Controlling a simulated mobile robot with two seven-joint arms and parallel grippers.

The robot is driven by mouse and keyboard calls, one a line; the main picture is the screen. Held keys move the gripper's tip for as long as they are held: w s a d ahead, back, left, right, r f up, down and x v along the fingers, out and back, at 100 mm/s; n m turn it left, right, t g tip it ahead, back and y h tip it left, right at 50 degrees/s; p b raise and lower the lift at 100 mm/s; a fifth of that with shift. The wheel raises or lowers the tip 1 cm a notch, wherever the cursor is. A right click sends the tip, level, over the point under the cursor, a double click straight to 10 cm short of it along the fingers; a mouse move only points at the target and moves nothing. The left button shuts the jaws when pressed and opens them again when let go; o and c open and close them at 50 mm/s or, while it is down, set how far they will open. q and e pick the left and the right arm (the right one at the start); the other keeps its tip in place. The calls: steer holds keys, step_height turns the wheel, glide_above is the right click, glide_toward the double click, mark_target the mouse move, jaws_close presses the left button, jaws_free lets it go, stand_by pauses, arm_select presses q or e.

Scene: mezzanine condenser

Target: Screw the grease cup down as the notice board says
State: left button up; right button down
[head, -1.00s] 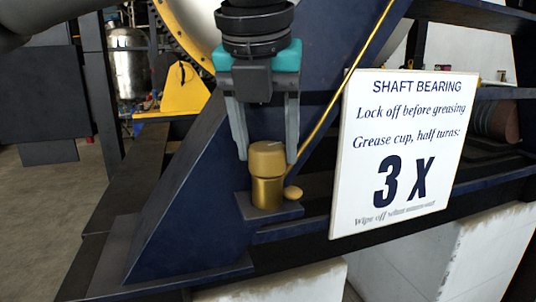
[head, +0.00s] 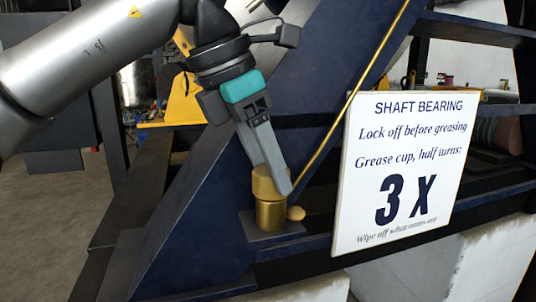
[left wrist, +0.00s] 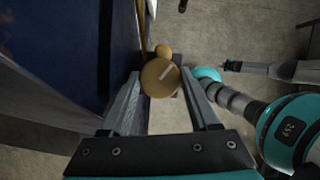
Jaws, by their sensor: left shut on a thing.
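The brass grease cup (head: 271,214) stands upright on a small dark plate on the blue frame. Its wider cap (head: 260,181) is partly hidden by my finger. My left gripper (head: 272,181) comes down from above and is shut on the cap. In the left wrist view the round cap (left wrist: 160,78) lies between the two fingertips, with a pale line mark on its top. The notice board (head: 405,172) reads "SHAFT BEARING", "Lock off before greasing", "Grease cup, half turns: 3 X". Its last line is small and hard to read.
A small brass knob (head: 296,213) sits beside the cup's foot. A thin brass pipe (head: 350,102) slants up behind. The sloping blue frame (head: 190,200) is close on the left, and the board stands close on the right. Yellow guard parts (head: 181,102) are behind.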

arm_select(q)
steer(key=shift+m+g+p, duration=0.4)
steer(key=shift+m+p, duration=0.05)
steer(key=shift+m, duration=0.35)
steer(key=o, duration=1.1)
steer(key=shift+o, duration=1.4)
steer(key=shift+r, duration=0.1)
